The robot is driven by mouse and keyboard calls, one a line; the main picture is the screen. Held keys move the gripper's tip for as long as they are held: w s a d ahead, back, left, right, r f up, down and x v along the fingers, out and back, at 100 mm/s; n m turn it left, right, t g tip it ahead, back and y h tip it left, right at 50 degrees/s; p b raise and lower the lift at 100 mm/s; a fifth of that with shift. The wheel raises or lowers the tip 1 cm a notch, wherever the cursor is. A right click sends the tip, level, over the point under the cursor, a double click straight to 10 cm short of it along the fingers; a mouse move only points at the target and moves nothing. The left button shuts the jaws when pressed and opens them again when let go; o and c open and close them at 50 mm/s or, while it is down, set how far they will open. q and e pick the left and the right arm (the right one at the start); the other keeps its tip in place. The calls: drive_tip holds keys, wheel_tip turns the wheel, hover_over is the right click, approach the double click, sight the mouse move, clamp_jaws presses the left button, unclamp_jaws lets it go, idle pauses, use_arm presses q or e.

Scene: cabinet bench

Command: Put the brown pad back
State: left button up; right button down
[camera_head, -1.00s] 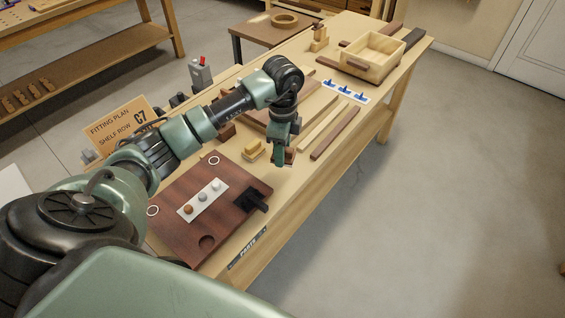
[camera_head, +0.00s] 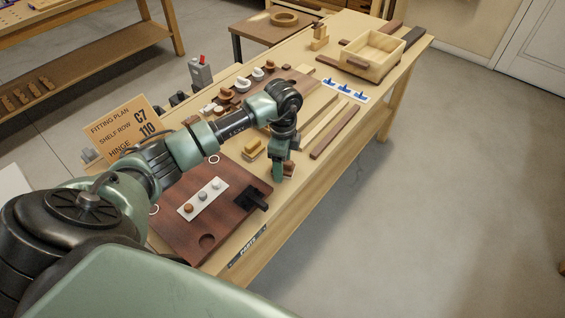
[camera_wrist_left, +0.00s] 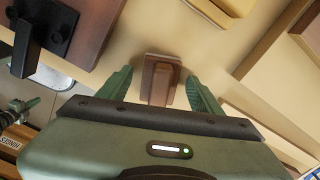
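A small brown block (camera_wrist_left: 161,80) with a raised ridge lies on the bench between the fingertips of my left gripper (camera_wrist_left: 157,88) in the left wrist view. Narrow gaps show on both sides, so the gripper is open around it. In the head view my left gripper (camera_head: 281,172) points down near the bench's front edge, and part of the brown block (camera_head: 290,169) shows beside it. My right gripper is not in view.
A yellow-topped block (camera_head: 254,149) stands just behind the gripper. A black bracket (camera_head: 252,198) sits on the board's right edge. Wood strips (camera_head: 335,132), blue clips (camera_head: 344,88) and an open wooden box (camera_head: 373,55) lie further along. A sign (camera_head: 124,126) stands at left.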

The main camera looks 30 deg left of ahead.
use_arm(q)
drive_tip(key=shift+r, duration=0.65)
wheel_tip(320, 180, up, 11)
drive_tip(key=b, duration=0.1)
drive_tip(key=shift+f, duration=0.1)
idle(0.4)
